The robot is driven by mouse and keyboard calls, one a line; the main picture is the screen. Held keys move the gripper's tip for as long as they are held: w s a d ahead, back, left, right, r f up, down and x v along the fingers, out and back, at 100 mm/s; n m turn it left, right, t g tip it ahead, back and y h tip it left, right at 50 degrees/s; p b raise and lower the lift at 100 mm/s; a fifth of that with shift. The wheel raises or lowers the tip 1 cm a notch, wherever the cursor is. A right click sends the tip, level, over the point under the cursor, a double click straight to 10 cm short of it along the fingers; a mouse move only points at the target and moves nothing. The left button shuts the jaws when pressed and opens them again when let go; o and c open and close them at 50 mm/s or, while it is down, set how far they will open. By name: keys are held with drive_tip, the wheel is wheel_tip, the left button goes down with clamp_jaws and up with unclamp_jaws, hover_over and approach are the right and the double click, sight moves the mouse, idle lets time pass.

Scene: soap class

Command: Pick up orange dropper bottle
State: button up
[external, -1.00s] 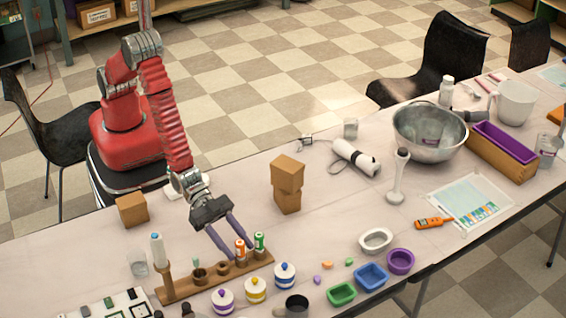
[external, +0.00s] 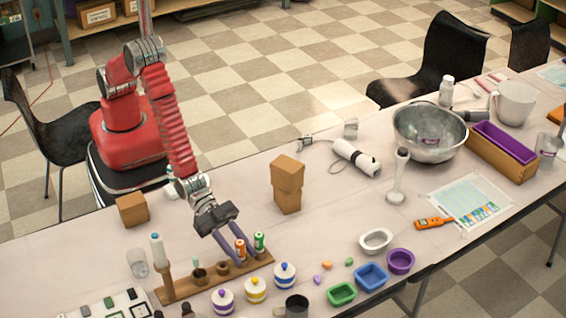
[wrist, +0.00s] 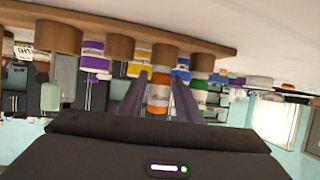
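The orange dropper bottle (external: 240,246), with a white label band, stands in the wooden rack (external: 179,289) on the table. My gripper (external: 243,258) reaches down to it, with its two purple-grey fingers on either side of the bottle. In the wrist view the orange bottle (wrist: 159,90) is between the fingers (wrist: 159,84), with narrow gaps showing beside it. The fingers look open around it. A green bottle (external: 259,241) stands in the rack just right of the orange one, close to the right finger.
A white bottle (external: 157,249) stands at the rack's left end. Purple, yellow and blue-banded jars (external: 256,290) stand in front of the rack. Stacked wooden blocks (external: 287,185) are behind it to the right. The table between the blocks and rack is clear.

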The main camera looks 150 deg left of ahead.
clamp_jaws()
drive_tip(key=shift+r, duration=5)
